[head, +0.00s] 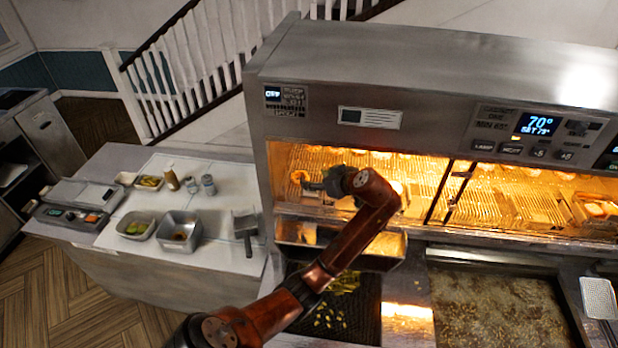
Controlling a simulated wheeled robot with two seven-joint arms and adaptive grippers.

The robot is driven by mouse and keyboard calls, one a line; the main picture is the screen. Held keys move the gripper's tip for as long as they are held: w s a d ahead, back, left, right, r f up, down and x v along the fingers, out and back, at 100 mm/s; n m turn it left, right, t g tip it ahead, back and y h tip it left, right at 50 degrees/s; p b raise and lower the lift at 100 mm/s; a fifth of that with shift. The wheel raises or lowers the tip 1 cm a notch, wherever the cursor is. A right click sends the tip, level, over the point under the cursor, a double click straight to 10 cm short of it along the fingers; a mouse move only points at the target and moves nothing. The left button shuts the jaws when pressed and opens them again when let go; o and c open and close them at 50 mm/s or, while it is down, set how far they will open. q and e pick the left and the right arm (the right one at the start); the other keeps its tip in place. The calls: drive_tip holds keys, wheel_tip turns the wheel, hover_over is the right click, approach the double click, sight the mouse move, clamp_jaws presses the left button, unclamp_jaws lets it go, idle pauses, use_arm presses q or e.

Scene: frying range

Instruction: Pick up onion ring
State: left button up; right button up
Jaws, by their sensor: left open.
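A small orange-brown onion ring (299,176) is at the left end of the lit warming cabinet (345,202). My left gripper (308,184) reaches into the cabinet opening from the front, with its fingers pointing left at the ring. The gripper is open and its tips are right beside the ring; I cannot tell whether they touch it. The fingers are small and dark here, and the wrist hides part of the rack behind. My right gripper is not in view.
The cabinet's steel hood (430,75) hangs low over the opening, and a divider (455,190) splits the rack. A side counter (215,262) at left holds pans, bottles and shakers.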

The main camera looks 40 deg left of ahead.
sight(297, 177)
use_arm(q)
drive_tip(key=x, duration=0.1)
drive_tip(key=p+x, duration=0.1)
drive_tip(key=shift+s+a+f, duration=0.15)
drive_tip(key=shift+a, duration=0.2)
drive_tip(key=p+x, duration=0.2)
drive_tip(key=x, duration=0.3)
drive_tip(key=shift+s+f+p, duration=0.1)
drive_tip(key=shift+s+p, duration=0.05)
drive_tip(key=shift+p, duration=0.25)
drive_tip(key=shift+a+f, duration=0.15)
drive_tip(key=shift+f, duration=0.15)
drive_tip(key=shift+c, duration=0.4)
drive_tip(key=shift+c, duration=0.7)
drive_tip(key=c, duration=0.4)
drive_tip(key=shift+r, duration=0.1)
